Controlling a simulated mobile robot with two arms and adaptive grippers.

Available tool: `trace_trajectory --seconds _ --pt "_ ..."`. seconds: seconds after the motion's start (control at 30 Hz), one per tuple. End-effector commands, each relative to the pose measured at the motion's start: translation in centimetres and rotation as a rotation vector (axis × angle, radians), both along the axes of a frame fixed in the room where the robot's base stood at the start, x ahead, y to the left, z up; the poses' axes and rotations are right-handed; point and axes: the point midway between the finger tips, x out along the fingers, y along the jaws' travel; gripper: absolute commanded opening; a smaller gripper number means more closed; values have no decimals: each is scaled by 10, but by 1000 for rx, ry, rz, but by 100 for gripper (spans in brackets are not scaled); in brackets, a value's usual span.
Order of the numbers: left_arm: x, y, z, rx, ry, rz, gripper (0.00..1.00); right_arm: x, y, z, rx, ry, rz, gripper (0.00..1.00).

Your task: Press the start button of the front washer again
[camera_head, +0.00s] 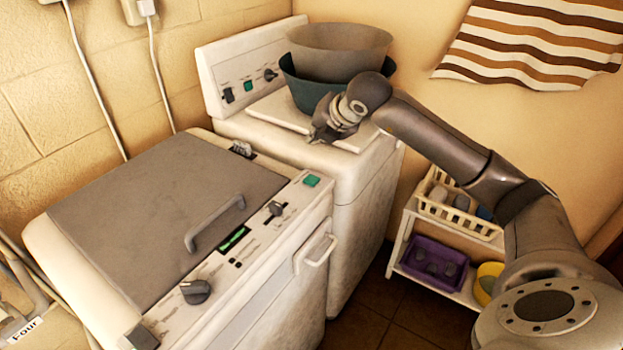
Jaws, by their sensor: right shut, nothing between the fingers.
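The front washer (160,215) stands at the left, with a closed grey lid and a handle on it. My right gripper (322,130) is shut and empty. In the picture it shows over the top of the rear washer, above and to the right of the green button, apart from it. My left gripper is out of view.
The rear washer (360,190) carries two stacked basins, a grey-brown one (338,55) in a dark teal one (300,92). A shelf at the right holds a white basket (455,222) and a purple crate (432,250). A striped cloth (530,45) hangs on the wall.

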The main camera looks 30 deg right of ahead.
Motion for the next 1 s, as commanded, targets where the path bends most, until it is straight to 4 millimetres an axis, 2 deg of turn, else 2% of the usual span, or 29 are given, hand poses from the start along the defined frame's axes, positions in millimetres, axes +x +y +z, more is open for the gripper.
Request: trace_trajectory --seconds 0.27,0.6,0.7,0.83,1.0 --pt "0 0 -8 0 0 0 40 0 0 -17 1 1 1 0" --pt "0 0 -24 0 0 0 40 -1 1 -65 0 3 2 0" --pt "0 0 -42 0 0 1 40 0 1 -79 2 -1 2 0" --pt "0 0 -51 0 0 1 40 0 1 -87 1 -1 2 0" --pt "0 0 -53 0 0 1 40 0 1 -89 1 -1 2 0"
